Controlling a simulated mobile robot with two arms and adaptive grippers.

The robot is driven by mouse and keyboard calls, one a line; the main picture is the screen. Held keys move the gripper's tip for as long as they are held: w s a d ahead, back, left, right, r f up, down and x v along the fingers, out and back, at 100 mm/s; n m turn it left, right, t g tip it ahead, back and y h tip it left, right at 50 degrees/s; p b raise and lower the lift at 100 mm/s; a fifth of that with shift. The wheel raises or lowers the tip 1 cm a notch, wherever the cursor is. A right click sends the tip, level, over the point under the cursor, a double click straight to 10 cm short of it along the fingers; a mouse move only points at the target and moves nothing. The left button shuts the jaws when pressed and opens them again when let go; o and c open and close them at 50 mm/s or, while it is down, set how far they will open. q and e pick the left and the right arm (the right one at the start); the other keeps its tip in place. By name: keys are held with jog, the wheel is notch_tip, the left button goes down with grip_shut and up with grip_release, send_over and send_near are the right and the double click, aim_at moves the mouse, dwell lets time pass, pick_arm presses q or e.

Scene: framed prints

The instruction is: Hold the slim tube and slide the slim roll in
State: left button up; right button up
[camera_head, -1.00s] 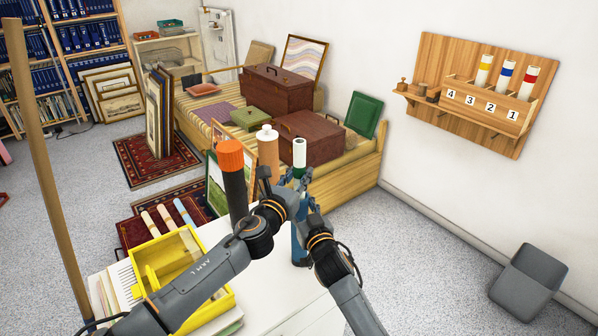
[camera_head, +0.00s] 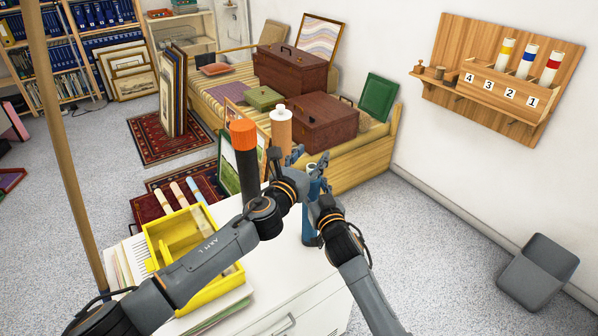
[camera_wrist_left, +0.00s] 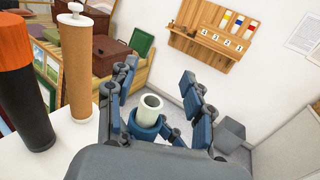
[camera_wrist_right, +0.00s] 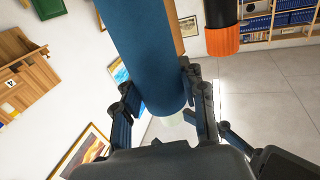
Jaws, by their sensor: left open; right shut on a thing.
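The slim blue tube (camera_head: 309,226) stands roughly upright above the white cabinet top; it also shows in the right wrist view (camera_wrist_right: 150,50). My right gripper (camera_wrist_right: 158,85) is shut on its upper part. The slim white roll (camera_wrist_left: 151,102) is inside the tube's mouth, with a short end sticking out; its top also shows in the head view (camera_head: 311,168). My left gripper (camera_wrist_left: 157,73) is open, its fingers spread on both sides of the roll's end. The roll's lower length is hidden in the tube.
A black tube with an orange cap (camera_head: 243,128) and a brown tube with a white knob (camera_head: 281,130) stand close by my left arm. A yellow crate (camera_head: 237,275) is on the white cabinet (camera_head: 290,268). A numbered wall rack (camera_head: 500,90) holds several banded rolls.

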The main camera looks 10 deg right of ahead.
pick_arm(q)
jog(key=v, duration=1.1)
dwell(0.5)
pick_arm(e)
jog(key=o, duration=1.4)
